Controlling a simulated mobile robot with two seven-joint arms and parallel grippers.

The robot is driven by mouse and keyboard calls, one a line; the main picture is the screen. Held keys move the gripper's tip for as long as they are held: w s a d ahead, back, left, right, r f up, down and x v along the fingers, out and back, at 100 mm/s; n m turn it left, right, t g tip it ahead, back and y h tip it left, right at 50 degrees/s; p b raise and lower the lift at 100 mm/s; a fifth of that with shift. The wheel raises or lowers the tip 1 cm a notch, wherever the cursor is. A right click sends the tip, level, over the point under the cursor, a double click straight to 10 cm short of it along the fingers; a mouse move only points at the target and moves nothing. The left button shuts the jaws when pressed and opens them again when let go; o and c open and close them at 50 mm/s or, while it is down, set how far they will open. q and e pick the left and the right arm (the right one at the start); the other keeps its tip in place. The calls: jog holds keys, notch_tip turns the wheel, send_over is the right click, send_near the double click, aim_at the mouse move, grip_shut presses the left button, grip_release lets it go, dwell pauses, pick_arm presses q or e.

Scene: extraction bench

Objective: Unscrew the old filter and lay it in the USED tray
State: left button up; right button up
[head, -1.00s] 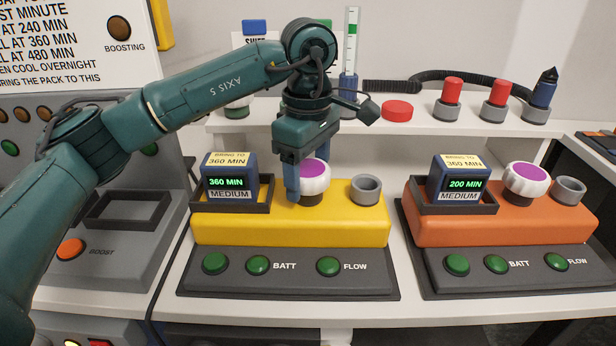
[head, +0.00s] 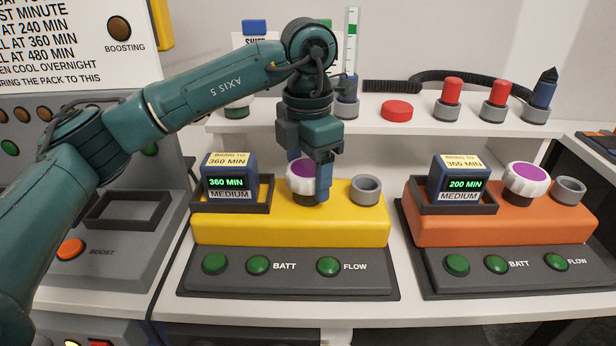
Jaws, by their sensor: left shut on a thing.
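A white ribbed filter (head: 298,178) with a purple top sits on the yellow unit (head: 290,228), upright at its socket. My left gripper (head: 311,188) comes down over it from above and is shut on it; one blue finger stands in front of its right side and hides part of it. The other finger is hidden or hard to make out. A similar purple-topped filter (head: 526,181) sits on the orange unit (head: 500,229) at the right. I can read no tray marked USED in this view. My right gripper is not in view.
An empty grey ring socket (head: 366,189) stands right of the held filter. The shelf behind holds a red disc (head: 397,110) and several capped pieces. The white bench front is clear.

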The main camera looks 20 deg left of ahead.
pick_arm(q)
jog(key=o, duration=1.1)
jog(key=m, duration=1.9)
jog(key=shift+m, duration=0.3)
jog(key=m, duration=0.4)
jog(key=shift+m, duration=0.3)
jog(key=m, duration=0.3)
